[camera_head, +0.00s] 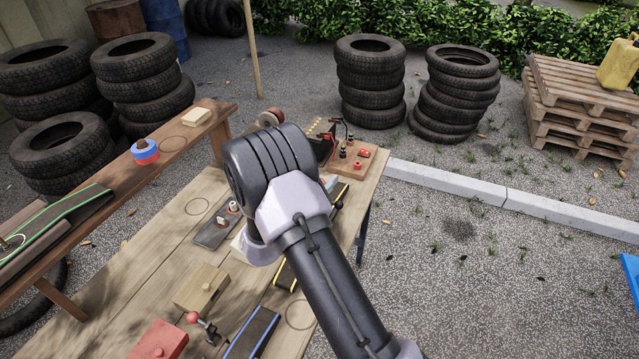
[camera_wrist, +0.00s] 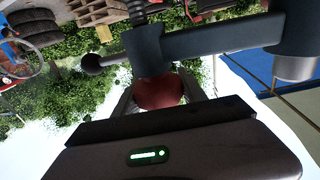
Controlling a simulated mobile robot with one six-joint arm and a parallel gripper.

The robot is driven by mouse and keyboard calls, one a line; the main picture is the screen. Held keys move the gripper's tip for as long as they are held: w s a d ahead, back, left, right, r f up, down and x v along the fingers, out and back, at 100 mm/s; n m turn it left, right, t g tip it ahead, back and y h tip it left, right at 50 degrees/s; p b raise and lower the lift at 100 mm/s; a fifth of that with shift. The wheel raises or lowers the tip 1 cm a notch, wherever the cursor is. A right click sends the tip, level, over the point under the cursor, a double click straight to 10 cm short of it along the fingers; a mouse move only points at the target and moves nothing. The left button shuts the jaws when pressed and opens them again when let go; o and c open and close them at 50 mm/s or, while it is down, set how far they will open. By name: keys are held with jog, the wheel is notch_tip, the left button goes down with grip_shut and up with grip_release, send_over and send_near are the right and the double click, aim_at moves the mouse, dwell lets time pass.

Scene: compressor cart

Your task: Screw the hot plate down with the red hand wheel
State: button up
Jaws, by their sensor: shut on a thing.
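In the wrist view, which is upside down with the sky at the bottom, the fingers of my gripper (camera_wrist: 160,82) are shut on the red hand wheel (camera_wrist: 161,95). Beyond the wheel are a black collar (camera_wrist: 150,50) and a dark threaded screw (camera_wrist: 134,13). A black bar (camera_wrist: 220,39) runs to the right from the collar, and a rod with a black ball knob (camera_wrist: 92,63) sticks out to the left. In the head view my arm hides my gripper and the wheel. I cannot make out the hot plate in either view.
On the wooden bench (camera_head: 190,250) lie a dark tray (camera_head: 214,232), a wooden block (camera_head: 201,287), a red box (camera_head: 158,341) and a small red-knobbed tool (camera_head: 203,325). A board with red parts (camera_head: 345,160) is at its far end. Tyre stacks (camera_head: 370,85) stand beyond on gravel.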

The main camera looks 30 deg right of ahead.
dwell(0.4)
jog(key=o, duration=1.4)
jog(key=shift+d, duration=0.1)
